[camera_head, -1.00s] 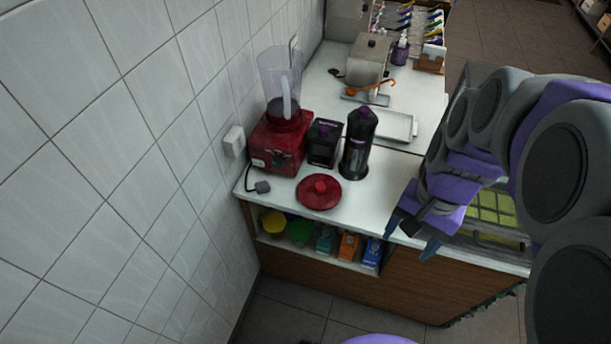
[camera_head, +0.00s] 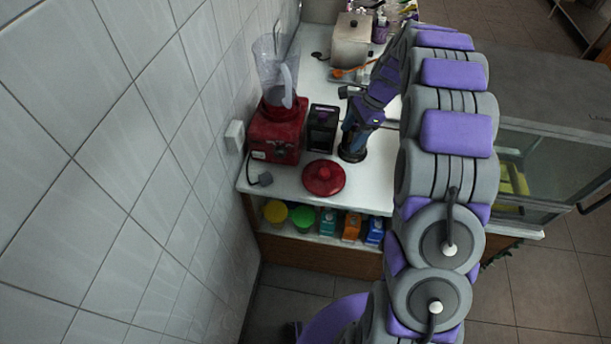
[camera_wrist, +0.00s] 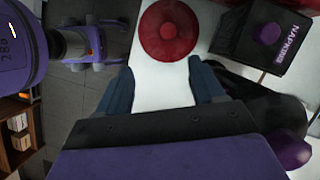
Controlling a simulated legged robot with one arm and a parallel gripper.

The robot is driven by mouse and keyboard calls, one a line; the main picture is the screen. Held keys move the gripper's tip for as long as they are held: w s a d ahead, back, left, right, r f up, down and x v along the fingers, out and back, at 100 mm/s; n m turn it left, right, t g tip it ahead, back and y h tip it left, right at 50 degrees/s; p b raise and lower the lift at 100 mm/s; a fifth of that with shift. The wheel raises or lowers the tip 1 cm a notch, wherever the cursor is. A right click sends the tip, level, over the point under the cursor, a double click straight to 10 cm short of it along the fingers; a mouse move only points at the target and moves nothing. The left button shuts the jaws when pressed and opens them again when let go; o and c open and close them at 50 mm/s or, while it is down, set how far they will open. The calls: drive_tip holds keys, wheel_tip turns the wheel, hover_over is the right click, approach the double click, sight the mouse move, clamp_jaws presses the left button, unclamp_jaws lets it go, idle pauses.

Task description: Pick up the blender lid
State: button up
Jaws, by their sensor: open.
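The red blender lid (camera_head: 323,178), round with a knob on top, lies on the white counter (camera_head: 287,184) near its front edge. It also shows at the top of the wrist view (camera_wrist: 168,30), ahead of my fingers. My gripper (camera_wrist: 161,83) is open and empty, with the white counter between its fingers. In the head view my gripper (camera_head: 358,122) hangs over the dark bottle, to the right of and behind the lid, and partly hides the bottle. The red blender (camera_head: 277,135) with its clear jug stands behind the lid, to the left.
A black napkin box (camera_head: 322,130) stands close behind the lid, and the dark bottle (camera_head: 352,155) stands to its right. A plug (camera_head: 264,179) lies left of the lid. Colored containers (camera_head: 303,218) fill the shelf below. The tiled wall borders the counter's left.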

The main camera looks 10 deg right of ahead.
drive_tip(key=w+f, duration=0.1)
drive_tip(key=b, duration=0.2)
approach(324, 171)
drive_tip(key=shift+w+a+f+m, duration=0.1)
drive_tip(key=shift+a+f+m, duration=0.15)
drive_tip(key=shift+f, duration=0.35)
drive_tip(key=shift+a+f+m, duration=0.15)
drive_tip(key=shift+a+f, duration=0.15)
drive_tip(key=shift+f, duration=0.25)
drive_tip(key=shift+a+f, duration=0.1)
drive_tip(key=shift+f, duration=0.3)
drive_tip(key=shift+d+f, duration=0.35)
drive_tip(key=shift+f, duration=0.15)
drive_tip(key=x, duration=0.3)
drive_tip(key=b+x, duration=0.1)
drive_tip(key=shift+s+a+f, duration=0.15)
drive_tip(key=shift+s+a, duration=0.1)
drive_tip(key=shift+a, duration=0.1)
drive_tip(key=shift+a+f, duration=0.15)
drive_tip(key=shift+a, duration=0.05)
drive_tip(key=shift+d, duration=0.4)
drive_tip(key=c, duration=0.6)
drive_tip(key=shift+a, duration=0.35)
drive_tip(key=c, duration=0.5)
drive_tip(key=shift+c, duration=0.2)
drive_tip(key=shift+d, duration=0.1)
